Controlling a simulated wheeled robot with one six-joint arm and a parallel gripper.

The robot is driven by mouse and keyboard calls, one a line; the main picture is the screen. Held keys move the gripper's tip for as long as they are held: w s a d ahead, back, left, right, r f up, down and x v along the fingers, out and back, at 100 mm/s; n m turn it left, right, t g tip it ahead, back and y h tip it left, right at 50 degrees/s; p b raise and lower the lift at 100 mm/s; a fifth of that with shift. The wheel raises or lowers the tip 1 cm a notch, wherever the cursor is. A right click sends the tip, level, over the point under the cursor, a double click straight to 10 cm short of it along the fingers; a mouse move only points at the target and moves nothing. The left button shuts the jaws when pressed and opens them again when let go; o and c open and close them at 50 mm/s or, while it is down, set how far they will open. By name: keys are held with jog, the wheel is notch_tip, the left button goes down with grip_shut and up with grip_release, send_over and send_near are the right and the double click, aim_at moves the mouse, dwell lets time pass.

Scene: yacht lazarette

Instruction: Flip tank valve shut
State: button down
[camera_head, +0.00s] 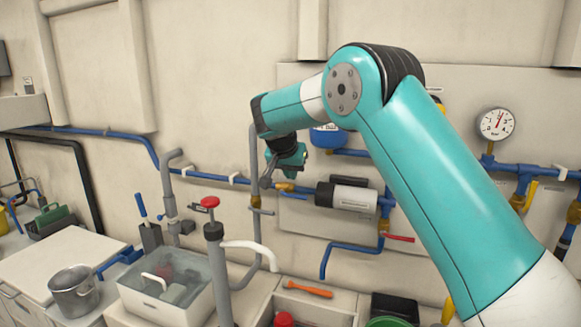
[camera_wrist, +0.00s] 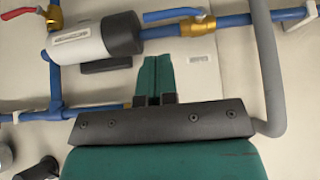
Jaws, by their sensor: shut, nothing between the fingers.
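My gripper (camera_head: 268,181) is shut and empty, just in front of the wall piping in the head view. Its teal fingers (camera_wrist: 155,76) lie together in the wrist view. The same brass valve (camera_head: 286,187) shows close beside my gripper in the head view. Another brass valve with a red lever (camera_head: 399,238) is lower right; the red lever (camera_wrist: 22,13) also shows in the wrist view. No readable label tells which is the tank valve.
A black-and-white pump (camera_head: 347,196) is right of my gripper. A gauge (camera_head: 497,123) and yellow-handled valve (camera_head: 530,195) are farther right. A red-knobbed grey post (camera_head: 213,235), sink (camera_head: 170,300) and pot (camera_head: 74,290) stand below left. Blue pipes run along the wall.

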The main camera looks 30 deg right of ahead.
aim_at(298, 196)
jog(key=p+x, duration=0.4)
jog(key=x, duration=0.6)
jog(key=shift+f, duration=0.15)
